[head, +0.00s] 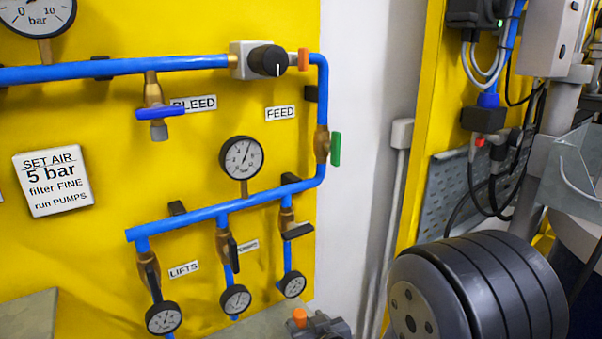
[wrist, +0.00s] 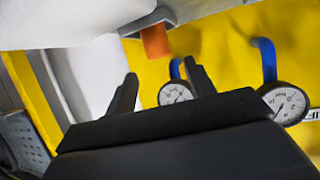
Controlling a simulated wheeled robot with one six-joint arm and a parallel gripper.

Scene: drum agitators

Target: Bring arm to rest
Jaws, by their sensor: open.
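My gripper (wrist: 160,84) shows in the wrist view, with its two black fingers apart and nothing between them. Beyond the fingers is the yellow panel (wrist: 215,50) with a small gauge (wrist: 174,94) and a larger gauge (wrist: 286,102) under blue pipes. An orange piece (wrist: 155,41) on a grey body shows above the gap between the fingers. I cannot tell whether it is near the fingers. In the head view the gripper's fingers do not show.
In the head view the yellow panel (head: 90,120) carries blue pipes, a black knob (head: 269,61), a blue bleed handle (head: 160,112), a green feed handle (head: 336,148) and several gauges. A sign (head: 53,181) reads "SET AIR 5 bar". A grey box (head: 551,38) and cables are at upper right.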

